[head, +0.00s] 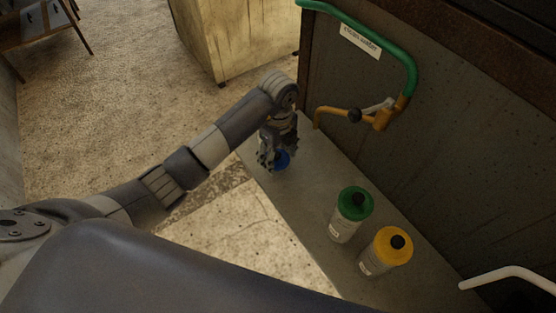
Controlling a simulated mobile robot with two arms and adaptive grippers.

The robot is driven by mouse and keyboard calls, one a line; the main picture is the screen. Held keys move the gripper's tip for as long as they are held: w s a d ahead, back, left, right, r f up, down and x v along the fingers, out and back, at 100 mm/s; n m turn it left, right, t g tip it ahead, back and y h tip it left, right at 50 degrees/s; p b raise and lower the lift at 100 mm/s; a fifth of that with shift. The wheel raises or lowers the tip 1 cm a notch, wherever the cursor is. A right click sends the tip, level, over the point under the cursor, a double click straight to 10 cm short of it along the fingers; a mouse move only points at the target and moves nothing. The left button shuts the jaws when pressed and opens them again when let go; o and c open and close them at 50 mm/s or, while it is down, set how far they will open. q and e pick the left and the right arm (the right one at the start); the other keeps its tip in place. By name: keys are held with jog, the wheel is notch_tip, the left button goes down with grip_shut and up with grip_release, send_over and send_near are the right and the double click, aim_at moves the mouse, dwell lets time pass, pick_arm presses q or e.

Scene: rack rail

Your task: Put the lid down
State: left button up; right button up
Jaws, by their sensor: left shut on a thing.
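A blue lid (282,158) is at the far left end of the grey shelf. My left gripper (270,162) is shut on the lid, and its fingers cover part of it. I cannot tell whether the lid touches the shelf or is held just above it. My right gripper is not in the head view.
Two bottles stand upright on the grey shelf (308,218), one with a green lid (355,203) and one with a yellow lid (393,246). A brass tap (380,118) with a green pipe (413,65) sticks out above the shelf. A white pipe (510,271) is at right.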

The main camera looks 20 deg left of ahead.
aim_at(278, 160)
pick_arm(q)
notch_tip(278, 160, down, 3)
jog(key=shift+s+f, duration=0.1)
jog(key=shift+f, duration=0.1)
jog(key=shift+f, duration=0.15)
jog(key=o, duration=0.9)
jog(key=shift+c, duration=0.2)
jog(key=shift+r, duration=0.25)
notch_tip(278, 160, up, 11)
jog(key=shift+f, duration=0.1)
jog(key=shift+r+p, duration=0.4)
jog(key=shift+r, duration=0.15)
